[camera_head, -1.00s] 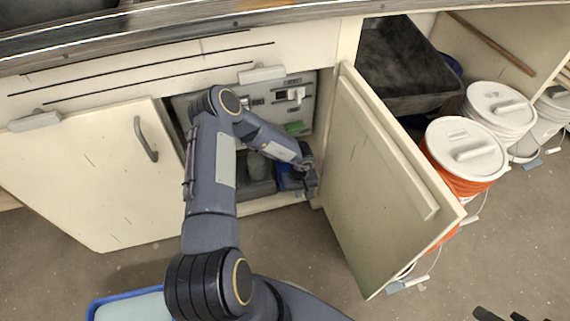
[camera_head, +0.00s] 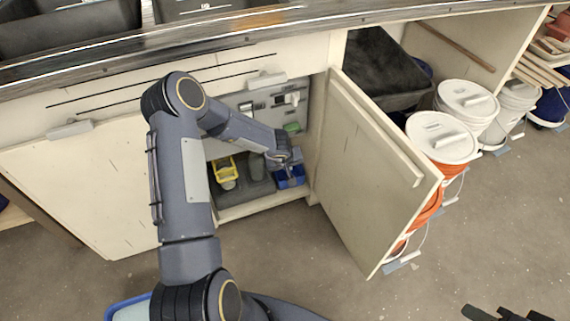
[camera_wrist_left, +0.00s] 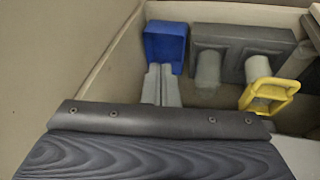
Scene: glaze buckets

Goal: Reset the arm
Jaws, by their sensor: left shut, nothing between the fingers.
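My left arm reaches into the open cabinet under the counter. My left gripper (camera_head: 285,158) is small and partly hidden by its own wrist in the head view, above a blue bin (camera_head: 291,178). In the left wrist view its fingers (camera_wrist_left: 161,72) are together with nothing between them, just in front of the blue bin (camera_wrist_left: 165,42). A yellow-framed holder (camera_head: 225,169) stands left of the blue bin; it also shows in the left wrist view (camera_wrist_left: 270,95). My right gripper (camera_head: 508,313) is cut off at the bottom right edge.
The open cabinet door (camera_head: 375,165) stands right of my left arm. A closed door is on the left. Lidded buckets (camera_head: 442,137) stand beyond the open door, near a dark tub (camera_head: 385,70). The floor in front is mostly clear.

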